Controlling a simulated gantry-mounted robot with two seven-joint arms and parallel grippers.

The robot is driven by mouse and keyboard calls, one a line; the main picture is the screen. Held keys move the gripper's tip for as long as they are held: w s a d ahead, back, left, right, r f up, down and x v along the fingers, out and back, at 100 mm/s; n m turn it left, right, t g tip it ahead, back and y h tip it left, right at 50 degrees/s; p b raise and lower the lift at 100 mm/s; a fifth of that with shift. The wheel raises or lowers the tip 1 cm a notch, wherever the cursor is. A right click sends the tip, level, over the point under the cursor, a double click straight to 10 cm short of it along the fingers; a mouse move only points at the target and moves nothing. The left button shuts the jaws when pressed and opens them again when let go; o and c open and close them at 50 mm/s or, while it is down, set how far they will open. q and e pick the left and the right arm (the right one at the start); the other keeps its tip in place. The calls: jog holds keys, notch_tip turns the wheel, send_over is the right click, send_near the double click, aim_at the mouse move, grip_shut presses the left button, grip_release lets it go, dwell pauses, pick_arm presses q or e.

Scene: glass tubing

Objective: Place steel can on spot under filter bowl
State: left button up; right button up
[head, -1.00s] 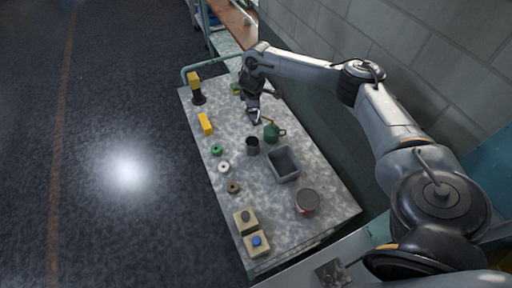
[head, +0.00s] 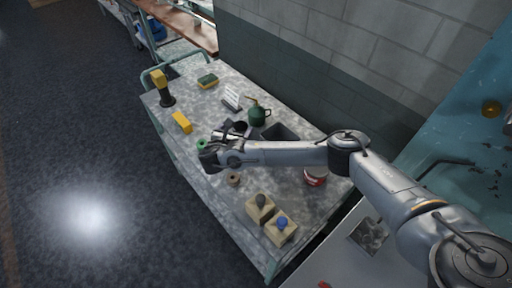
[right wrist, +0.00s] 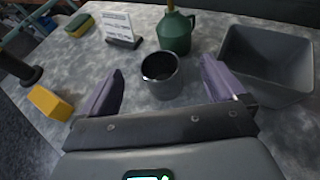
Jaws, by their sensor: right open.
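The steel can (right wrist: 160,75) is a dark grey open cup standing upright on the cart top. In the head view the can (head: 240,127) shows just beyond my right gripper (head: 208,154). In the right wrist view my right gripper (right wrist: 161,66) is open and empty, its two fingers apart, with the can ahead of and between them in the picture. I cannot tell whether they touch it. I cannot identify the filter bowl or the spot under it. My left gripper is not in view.
On the speckled cart top (head: 207,93) stand a green oil can (head: 259,114), a grey bin (right wrist: 262,68), a small sign (head: 231,99), a yellow block (head: 182,122) and a red-sided tin (head: 315,177). A teal panel (head: 470,125) with fittings is at the right.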

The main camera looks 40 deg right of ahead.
jog(key=b, duration=0.2)
send_near(243, 128)
jog(key=shift+w+d+f+n+b, duration=0.3)
jog(key=shift+w+d+f, duration=0.1)
jog(key=shift+w, duration=0.1)
jog(key=shift+s+d+b+x, duration=0.15)
jog(key=shift+b+x, duration=0.1)
jog(key=shift+x, duration=1.05)
jog(key=shift+s+d+b+x, duration=0.1)
jog(key=shift+b+x, duration=0.1)
jog(key=shift+x, duration=1.1)
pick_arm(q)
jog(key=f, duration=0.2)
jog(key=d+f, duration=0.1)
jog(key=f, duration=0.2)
pick_arm(e)
jog(key=shift+w+d, duration=0.25)
jog(key=shift+d, duration=0.05)
jog(key=shift+y, duration=0.3)
jog(key=shift+c, duration=0.5)
jog(key=c, duration=1.1)
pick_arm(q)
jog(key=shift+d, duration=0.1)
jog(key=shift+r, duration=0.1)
pick_arm(e)
jog(key=shift+r, duration=0.1)
